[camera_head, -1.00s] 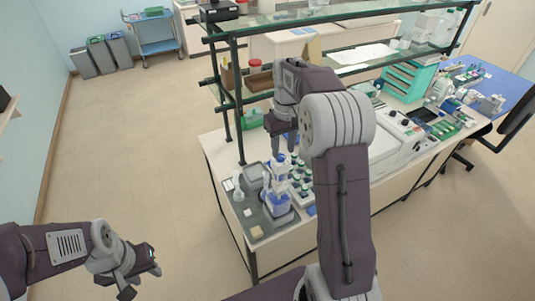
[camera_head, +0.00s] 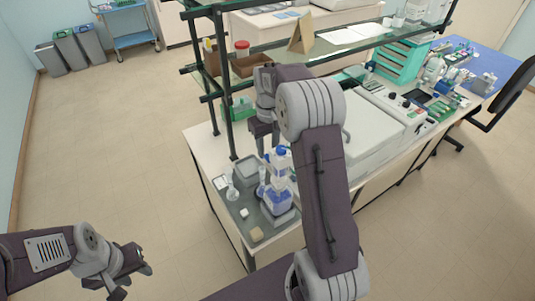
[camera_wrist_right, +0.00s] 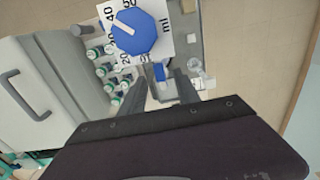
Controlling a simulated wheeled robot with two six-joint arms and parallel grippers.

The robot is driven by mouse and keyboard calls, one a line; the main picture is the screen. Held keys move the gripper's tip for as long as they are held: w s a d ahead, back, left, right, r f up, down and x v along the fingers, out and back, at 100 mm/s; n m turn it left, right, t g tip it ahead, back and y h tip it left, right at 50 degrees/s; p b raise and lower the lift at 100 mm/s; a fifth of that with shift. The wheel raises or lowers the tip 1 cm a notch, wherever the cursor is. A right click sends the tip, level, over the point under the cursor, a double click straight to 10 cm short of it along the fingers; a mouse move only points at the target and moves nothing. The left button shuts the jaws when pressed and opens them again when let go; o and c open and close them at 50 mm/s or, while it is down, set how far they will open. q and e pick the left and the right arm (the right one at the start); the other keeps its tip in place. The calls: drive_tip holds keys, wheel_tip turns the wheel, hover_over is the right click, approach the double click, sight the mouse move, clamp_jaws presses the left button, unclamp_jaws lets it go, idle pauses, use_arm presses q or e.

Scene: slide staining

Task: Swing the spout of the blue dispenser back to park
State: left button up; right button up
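The blue dispenser (camera_head: 279,196) stands upright on the grey tray (camera_head: 249,219) at the bench's near left corner. It has a clear body with blue liquid and a blue cap. In the right wrist view its round blue top dial (camera_wrist_right: 135,33) sits on a white numbered scale, just beyond my fingers. A small blue part (camera_wrist_right: 160,72) shows between the fingertips; I cannot tell whether it is the spout. My right gripper (camera_wrist_right: 163,82) is open, and shows above and behind the dispenser in the head view (camera_head: 263,133). My left gripper (camera_head: 132,280) is open and empty over the floor.
A shelf post (camera_head: 226,110) rises behind. The floor left of the bench is clear.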

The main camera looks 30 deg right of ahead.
sight(269, 162)
wheel_tip(269, 162, down, 4)
drive_tip(key=shift+w+d+r+p, duration=0.1)
drive_tip(key=shift+w+p, duration=0.05)
drive_tip(key=shift+p, duration=0.25)
drive_tip(key=shift+f, duration=0.25)
clamp_jaws()
idle(0.9)
